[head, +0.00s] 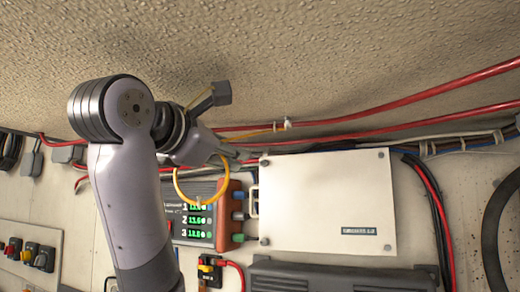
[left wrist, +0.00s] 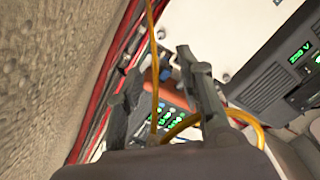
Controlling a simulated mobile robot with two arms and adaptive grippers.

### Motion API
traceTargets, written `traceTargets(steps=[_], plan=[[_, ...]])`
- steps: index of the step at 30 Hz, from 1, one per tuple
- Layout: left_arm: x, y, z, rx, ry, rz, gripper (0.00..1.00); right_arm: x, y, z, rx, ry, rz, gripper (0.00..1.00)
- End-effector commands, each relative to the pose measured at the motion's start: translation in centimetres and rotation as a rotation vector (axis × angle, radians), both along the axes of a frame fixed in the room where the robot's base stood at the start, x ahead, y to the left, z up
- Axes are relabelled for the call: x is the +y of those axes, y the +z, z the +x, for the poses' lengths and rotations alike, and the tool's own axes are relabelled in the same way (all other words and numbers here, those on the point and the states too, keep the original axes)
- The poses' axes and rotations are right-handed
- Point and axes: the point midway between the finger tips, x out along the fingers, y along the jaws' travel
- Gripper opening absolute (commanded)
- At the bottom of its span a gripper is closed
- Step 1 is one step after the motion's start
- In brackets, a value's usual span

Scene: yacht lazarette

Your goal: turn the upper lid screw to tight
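The pale lid (head: 328,205) is a flat rectangular cover on the wall, with a small dark label at its lower right. A dark screw sits near each corner: upper left (head: 265,162), upper right (head: 381,155), lower left and lower right. Their turn angles are too small to read. My left gripper (head: 232,150) is just left of the lid's upper left corner, partly hidden by its own wrist. In the left wrist view its fingers (left wrist: 160,65) stand apart with no screw between them, and part of the lid (left wrist: 225,35) shows beyond. My right gripper is not in view.
A yellow cable (head: 222,178) loops close by the left gripper and crosses between its fingers in the wrist view. A meter with green digits (head: 195,222) is left of the lid. Red cables (head: 420,127) run above; a dark grey unit (head: 340,277) is below.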

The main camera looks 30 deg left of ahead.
Motion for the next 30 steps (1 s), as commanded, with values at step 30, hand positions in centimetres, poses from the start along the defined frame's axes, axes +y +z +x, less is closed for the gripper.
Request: traceTargets(steps=[30], plan=[[1.0,0.1,14.4,0.002,0.001,-0.001,0.34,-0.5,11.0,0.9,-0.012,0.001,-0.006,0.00]])
